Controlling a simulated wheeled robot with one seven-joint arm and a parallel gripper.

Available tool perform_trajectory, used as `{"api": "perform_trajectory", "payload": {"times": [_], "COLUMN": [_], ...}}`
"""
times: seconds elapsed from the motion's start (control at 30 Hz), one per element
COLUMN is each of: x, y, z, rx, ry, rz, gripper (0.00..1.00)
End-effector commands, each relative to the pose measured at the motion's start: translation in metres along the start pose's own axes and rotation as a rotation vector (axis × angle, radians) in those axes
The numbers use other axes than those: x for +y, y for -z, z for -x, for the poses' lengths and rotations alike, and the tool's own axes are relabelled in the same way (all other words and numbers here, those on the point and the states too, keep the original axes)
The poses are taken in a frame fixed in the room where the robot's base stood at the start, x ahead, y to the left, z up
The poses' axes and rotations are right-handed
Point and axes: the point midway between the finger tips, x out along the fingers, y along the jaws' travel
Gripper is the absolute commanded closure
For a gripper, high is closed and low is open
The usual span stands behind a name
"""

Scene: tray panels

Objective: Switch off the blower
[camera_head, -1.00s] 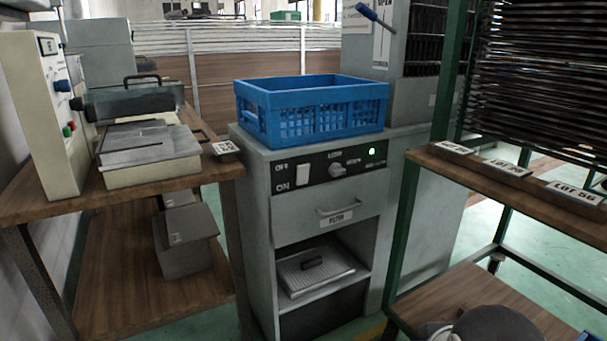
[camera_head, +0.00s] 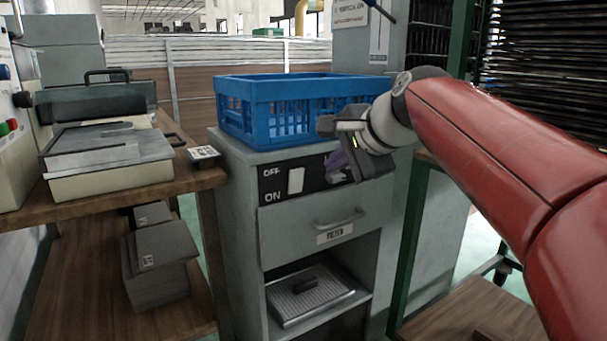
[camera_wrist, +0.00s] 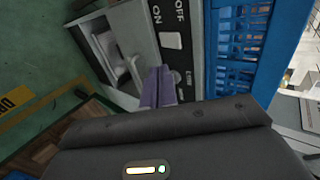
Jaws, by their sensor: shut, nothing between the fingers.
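The blower is a grey cabinet (camera_head: 240,215) with a black control panel (camera_head: 268,184) along its top front. A white rocker switch (camera_head: 296,181) sits on the panel beside the labels OFF above and ON below; which side is pressed I cannot tell. The switch also shows in the wrist view (camera_wrist: 171,41). My gripper (camera_head: 338,168) is shut and empty, in front of the panel to the right of the switch and apart from it. Its purple fingers (camera_wrist: 158,86) point toward the panel in the wrist view. My gripper hides the knob and green lamp in the head view.
A blue crate (camera_head: 250,113) stands on the cabinet top, just behind and above the panel. A drawer handle (camera_head: 340,218) sticks out below. A wooden bench (camera_head: 195,178) with a press stands at left. A green rack post (camera_head: 404,250) stands close at right.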

Motion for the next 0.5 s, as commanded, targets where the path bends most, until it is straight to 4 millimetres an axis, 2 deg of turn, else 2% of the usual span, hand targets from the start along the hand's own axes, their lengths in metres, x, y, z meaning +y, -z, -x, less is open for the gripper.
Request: {"api": "perform_trajectory", "payload": {"times": [0.33, 0.5], "x": [-0.001, 0.0], "y": [0.0, 0.0], "z": [-0.001, -0.016], "rx": [-0.001, -0.002], "ry": [0.001, -0.001], "rz": [-0.003, -0.003], "gripper": [1.0, 1.0]}}
